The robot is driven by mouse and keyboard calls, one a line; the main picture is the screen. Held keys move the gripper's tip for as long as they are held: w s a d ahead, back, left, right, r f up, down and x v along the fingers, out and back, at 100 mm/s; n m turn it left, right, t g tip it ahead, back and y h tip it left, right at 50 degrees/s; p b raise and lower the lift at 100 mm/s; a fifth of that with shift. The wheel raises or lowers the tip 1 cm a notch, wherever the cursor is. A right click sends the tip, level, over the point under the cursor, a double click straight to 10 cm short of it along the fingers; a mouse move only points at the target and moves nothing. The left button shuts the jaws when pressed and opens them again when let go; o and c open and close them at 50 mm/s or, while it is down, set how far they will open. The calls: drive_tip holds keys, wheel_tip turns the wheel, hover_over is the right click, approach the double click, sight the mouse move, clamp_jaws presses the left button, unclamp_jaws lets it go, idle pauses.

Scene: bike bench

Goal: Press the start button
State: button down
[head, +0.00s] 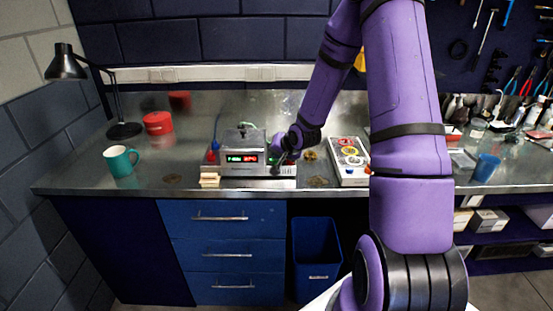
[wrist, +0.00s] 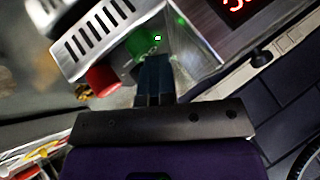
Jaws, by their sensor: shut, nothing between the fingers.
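A grey metal bench device (head: 225,170) stands on the workbench, with green and red lit digits on its front. In the wrist view part of its metal body (wrist: 105,30) and a red digit display (wrist: 237,6) show. A green glowing part (wrist: 143,44), which looks like a lit button, is just past my fingertips. My gripper (wrist: 153,62) is shut and empty, with its fingers pointing at this green part; I cannot tell whether they touch it. In the head view my gripper (head: 277,169) is at the right end of the device's front, and hides that end.
A box with coloured round parts (head: 350,150) stands right of the device. A teal mug (head: 120,161), a red container (head: 157,123) and a black lamp (head: 66,65) are at the left. A blue cup (head: 487,167) is at the right. The front left bench top is mostly clear.

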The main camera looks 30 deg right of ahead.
drive_tip(key=shift+r, duration=3)
drive_tip(key=shift+r, duration=0.1)
drive_tip(key=s+a+r+n+g+h, duration=0.1)
drive_tip(key=s+a+r+n, duration=0.1)
drive_tip(key=s+a+r, duration=0.45)
drive_tip(key=s+a+r+n+g+h, duration=0.2)
drive_tip(key=s+a+r+n, duration=0.1)
drive_tip(key=s+r, duration=0.65)
drive_tip(key=s+a+r+n+y, duration=0.1)
drive_tip(key=s+a+r, duration=0.2)
drive_tip(key=s, duration=0.6)
drive_tip(key=s+a+r+n+g+y, duration=0.1)
drive_tip(key=s+a+r+n, duration=0.1)
drive_tip(key=s+r, duration=0.3)
drive_tip(key=s+a, duration=0.1)
drive_tip(key=s, duration=0.3)
drive_tip(key=shift+a+n+y, duration=0.2)
drive_tip(key=shift+n+y, duration=0.1)
